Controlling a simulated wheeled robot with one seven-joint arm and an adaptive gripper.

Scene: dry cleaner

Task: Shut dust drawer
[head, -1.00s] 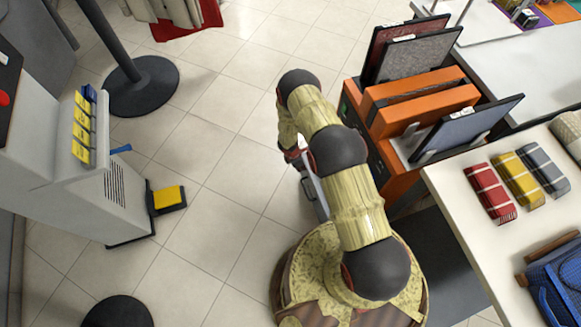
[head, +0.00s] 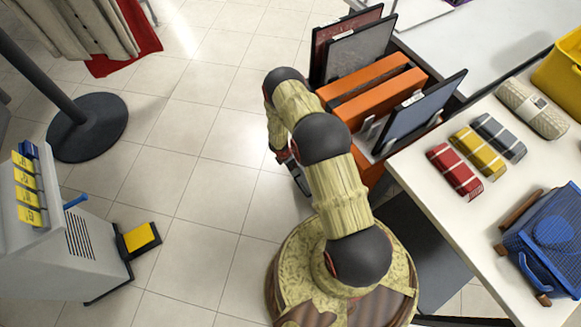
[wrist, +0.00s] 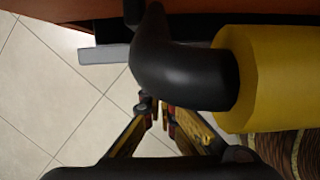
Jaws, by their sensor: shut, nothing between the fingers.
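The orange cabinet (head: 385,101) stands beyond my arm, with dark panels standing upright in its top. In the wrist view its orange-brown face (wrist: 50,12) crosses the top edge. A flat grey piece (wrist: 103,54), which looks like the dust drawer's edge, sticks out below that face; most of it is hidden behind my dark arm link. My gripper (wrist: 156,104) is shut and empty, below the grey piece in the picture. I cannot tell whether they touch. In the head view my arm hides most of the cabinet's lower front.
A white counter (head: 440,215) with folded cloths and a blue basket (head: 550,245) lies at right. A grey machine (head: 60,240) with a yellow pedal (head: 139,237) and a black post base (head: 88,127) stand at left. Tiled floor between is clear.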

